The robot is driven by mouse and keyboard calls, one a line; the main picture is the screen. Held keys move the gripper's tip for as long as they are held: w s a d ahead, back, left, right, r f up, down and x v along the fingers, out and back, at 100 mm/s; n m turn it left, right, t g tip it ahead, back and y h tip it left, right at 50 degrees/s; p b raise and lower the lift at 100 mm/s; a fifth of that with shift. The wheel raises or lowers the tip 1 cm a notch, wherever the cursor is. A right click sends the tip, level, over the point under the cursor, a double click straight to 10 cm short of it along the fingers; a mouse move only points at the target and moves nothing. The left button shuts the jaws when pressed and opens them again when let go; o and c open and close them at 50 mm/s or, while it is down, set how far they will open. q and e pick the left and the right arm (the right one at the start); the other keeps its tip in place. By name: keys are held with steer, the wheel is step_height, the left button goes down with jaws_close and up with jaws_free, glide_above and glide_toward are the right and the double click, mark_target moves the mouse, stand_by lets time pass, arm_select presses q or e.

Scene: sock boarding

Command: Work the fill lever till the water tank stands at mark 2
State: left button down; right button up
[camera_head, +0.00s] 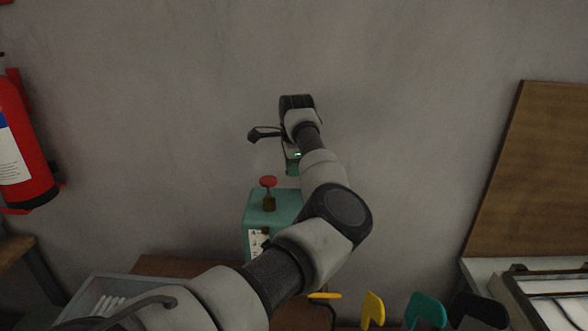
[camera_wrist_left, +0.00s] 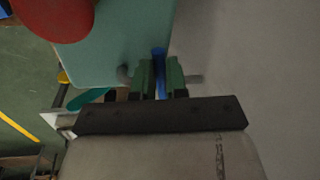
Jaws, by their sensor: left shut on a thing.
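The teal tank unit (camera_head: 259,211) stands near the wall, with a red knob (camera_head: 268,181) on top and a white marked label (camera_head: 257,241) on its front. The marks and water level are too small to read, and my arm covers its right part. In the left wrist view the teal body (camera_wrist_left: 120,45) and the red knob (camera_wrist_left: 55,12) show at upper left. My left gripper (camera_head: 293,165) is behind the unit's top right. My right gripper is not in view.
A red fire extinguisher (camera_head: 22,145) hangs at left. A grey crate (camera_head: 90,288) with white items is at lower left. Yellow (camera_head: 373,308), teal (camera_head: 426,309) and black (camera_head: 478,311) shapes stand along the bottom. A brown board (camera_head: 530,170) leans at right above a tray (camera_head: 515,297).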

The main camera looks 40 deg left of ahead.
arm_select(q)
steer(key=shift+w+a+f+m+b, duration=0.2)
steer(key=shift+a+m+b, duration=0.05)
steer(key=shift+m+b, duration=0.3)
steer(key=shift+w+a+r+m+b, duration=0.25)
steer(key=shift+m+b, duration=0.1)
steer(key=shift+m, duration=0.5)
steer(key=c, duration=1.1)
jaws_free()
steer(key=shift+c, duration=0.2)
steer(key=shift+r, duration=0.1)
